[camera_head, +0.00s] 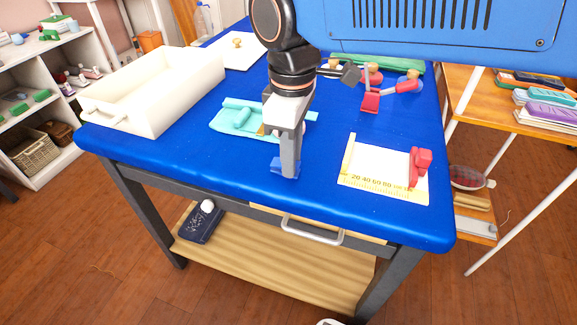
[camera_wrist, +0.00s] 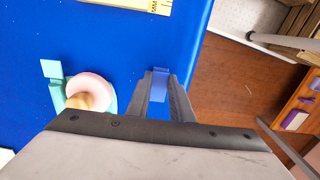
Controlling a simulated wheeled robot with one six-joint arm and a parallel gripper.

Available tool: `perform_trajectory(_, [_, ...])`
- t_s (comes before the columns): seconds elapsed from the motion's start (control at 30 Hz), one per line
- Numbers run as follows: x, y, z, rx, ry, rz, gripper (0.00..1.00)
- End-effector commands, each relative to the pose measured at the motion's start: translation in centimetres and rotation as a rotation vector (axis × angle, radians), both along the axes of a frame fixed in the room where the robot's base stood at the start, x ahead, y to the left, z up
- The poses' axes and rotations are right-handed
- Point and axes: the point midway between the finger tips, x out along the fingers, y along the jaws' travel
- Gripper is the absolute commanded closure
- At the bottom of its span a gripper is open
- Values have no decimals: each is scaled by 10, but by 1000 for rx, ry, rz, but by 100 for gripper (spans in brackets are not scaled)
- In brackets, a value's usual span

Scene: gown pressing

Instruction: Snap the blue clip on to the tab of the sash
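The small blue clip (camera_head: 277,167) is at the tip of my gripper (camera_head: 288,172), low over the front part of the blue table. In the wrist view the blue clip (camera_wrist: 160,84) lies between the two dark fingertips of my gripper (camera_wrist: 161,76). The fingers are close beside it; I cannot tell whether they press on it. The teal sash (camera_head: 225,126) lies folded behind the gripper, partly hidden by my arm. A narrow teal end (camera_head: 312,116) shows to the right of the arm. In the wrist view a teal piece (camera_wrist: 51,68) sticks out beside a pink disc.
The pink disc (camera_wrist: 98,85) has a wooden knob. A white sheet with a yellow ruler edge (camera_head: 375,183) and a red block (camera_head: 420,163) lies to the right. A cream tray (camera_head: 150,90) stands left. Red pieces with wooden knobs (camera_head: 372,100) lie behind. The front table edge is near.

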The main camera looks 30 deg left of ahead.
Motion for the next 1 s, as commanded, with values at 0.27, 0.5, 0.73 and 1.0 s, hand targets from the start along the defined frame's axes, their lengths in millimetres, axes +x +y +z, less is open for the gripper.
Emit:
perform_trajectory(0.27, [0,0,0,0,0,0,100])
perform_trajectory(0.5, [0,0,0,0,0,0,100])
perform_trajectory(0.73, [0,0,6,0,0,0,100])
perform_trajectory(1.0, [0,0,16,1,0,0,100])
